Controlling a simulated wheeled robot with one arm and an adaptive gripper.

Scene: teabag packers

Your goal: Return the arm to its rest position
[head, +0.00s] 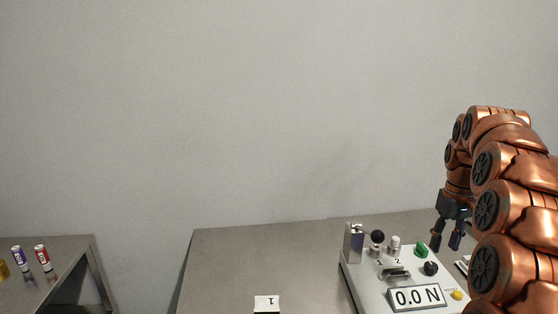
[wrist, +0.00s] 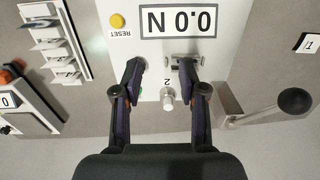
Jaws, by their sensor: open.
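My copper-coloured arm comes in from the right in the head view. My gripper (head: 447,243) points down near the right rear of a light grey machine panel (head: 371,286). In the wrist view the two dark fingers of my gripper (wrist: 158,82) are spread apart with nothing between them. A silver knob (wrist: 167,99) beside the label 2 shows between and below the fingertips, on the panel. The fingers appear above the panel; I cannot tell the exact height.
A left table (head: 60,270) holds cans. The middle table (head: 250,262) is mostly bare.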

